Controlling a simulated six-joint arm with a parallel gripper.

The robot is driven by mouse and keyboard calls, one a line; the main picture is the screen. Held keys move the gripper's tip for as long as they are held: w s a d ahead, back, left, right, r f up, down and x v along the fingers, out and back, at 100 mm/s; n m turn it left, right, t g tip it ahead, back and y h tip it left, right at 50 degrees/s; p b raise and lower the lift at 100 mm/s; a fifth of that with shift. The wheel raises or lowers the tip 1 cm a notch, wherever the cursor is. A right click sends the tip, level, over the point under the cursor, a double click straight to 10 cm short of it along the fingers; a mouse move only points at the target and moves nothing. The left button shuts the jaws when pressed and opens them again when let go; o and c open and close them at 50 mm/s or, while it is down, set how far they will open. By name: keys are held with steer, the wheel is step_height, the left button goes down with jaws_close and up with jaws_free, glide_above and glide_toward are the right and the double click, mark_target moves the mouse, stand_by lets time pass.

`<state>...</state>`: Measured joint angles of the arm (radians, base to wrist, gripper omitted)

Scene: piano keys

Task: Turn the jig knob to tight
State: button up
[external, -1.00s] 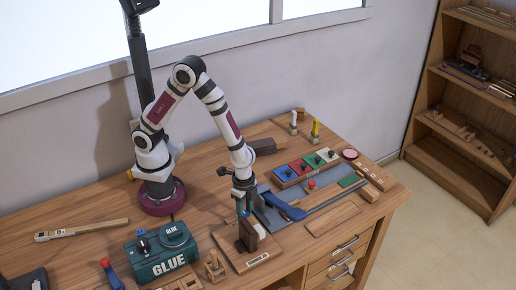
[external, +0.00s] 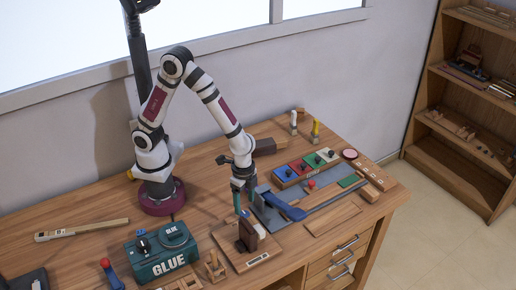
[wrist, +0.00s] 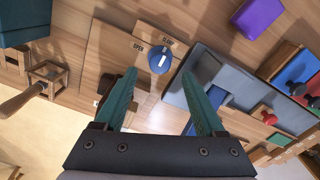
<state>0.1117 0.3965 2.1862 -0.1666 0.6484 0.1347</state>
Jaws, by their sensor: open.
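The blue knob (wrist: 160,58) has a pale mark on its face and sits on the wooden jig board (wrist: 108,47). In the external view the jig board (external: 231,256) carries a dark brown block (external: 247,236) near the bench's front edge. My gripper (wrist: 160,74) is open, its teal fingers apart, with the knob showing between and slightly beyond the tips. In the external view my gripper (external: 240,210) points down over the jig, partly hiding it; I cannot tell whether it touches the knob.
The green glue box (external: 165,250) stands left of the jig. A blue-handled tool (external: 285,207) on a grey mat (external: 330,203) lies close on the right. A row of coloured blocks (external: 307,166) sits behind.

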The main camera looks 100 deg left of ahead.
mark_target(244, 214)
step_height(244, 214, up, 11)
steer(key=shift+r, duration=0.15)
steer(key=s+a+r+y, duration=0.1)
steer(key=s+a, duration=0.2)
steer(key=s, duration=0.6)
steer(key=s+a+r, duration=0.1)
steer(key=s+a, duration=0.3)
steer(key=s, duration=0.5)
steer(key=shift+s+r+m+y, duration=0.3)
steer(key=shift+s+m+y, duration=0.05)
steer(key=shift+m+y, duration=0.05)
steer(key=shift+c, duration=0.2)
